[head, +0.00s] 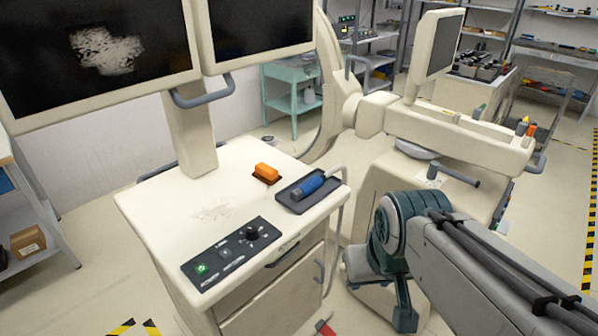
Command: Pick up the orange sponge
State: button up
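The orange sponge (266,170) is a small orange block on the white top of the cart (170,197), near its back edge. A dark reddish-brown patch shows under and around it; I cannot tell if this is a thin base or shadow. It lies just left of a dark tray and apart from it. My arm comes in from the lower right, with its teal joint right of the cart and clear of the sponge. I cannot make out my gripper in this view.
The dark tray (329,195) holds a blue cylinder (306,187). A control panel (231,254) lies along the cart's front. Two monitors (95,50) on a post stand over the cart's back left. A large white machine (460,140) stands behind my arm. The cart top's middle is clear.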

aim_at(269, 176)
jog(key=u, duration=0.75)
jog(key=k, duration=0.15)
jog(key=z, duration=1.6)
jog(key=i, duration=0.75)
jog(key=u, duration=0.9)
jog(key=i, duration=0.6)
jog(key=u, duration=0.6)
